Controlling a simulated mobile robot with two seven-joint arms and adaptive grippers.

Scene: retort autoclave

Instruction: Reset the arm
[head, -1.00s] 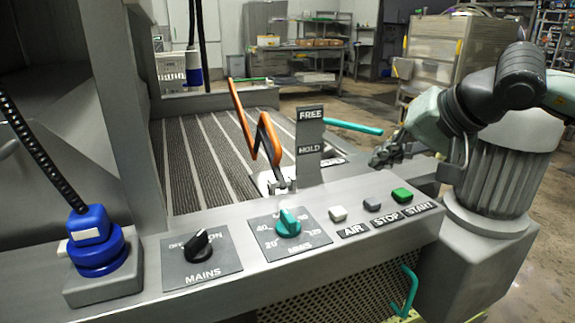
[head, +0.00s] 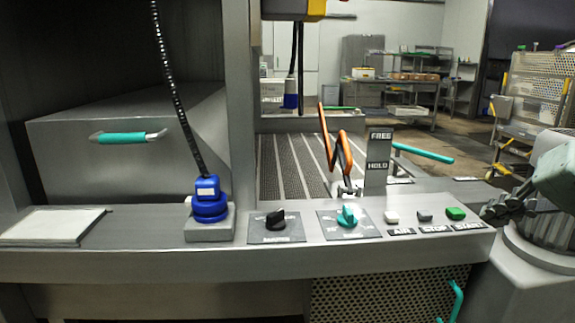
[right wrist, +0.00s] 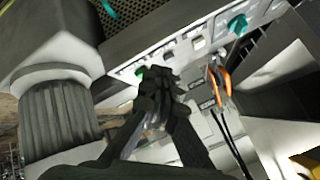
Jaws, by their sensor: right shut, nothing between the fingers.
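My right gripper (head: 492,211) is at the right edge of the head view, beside the right end of the control panel and just right of the green START button (head: 456,213). It is shut and empty. In the right wrist view its dark fingers (right wrist: 158,82) are together in front of the panel, overlapping the area near the green button (right wrist: 139,72). Part of my right arm shows at the right edge of the head view. My left gripper is in neither view.
The panel (head: 300,258) also carries black and teal knobs and a blue plug (head: 208,200). Behind it stand an orange lever (head: 345,155) and a FREE/HOLD plate (head: 379,150). A teal-handled grey drawer (head: 70,165) is left. A grey fluted column stands right.

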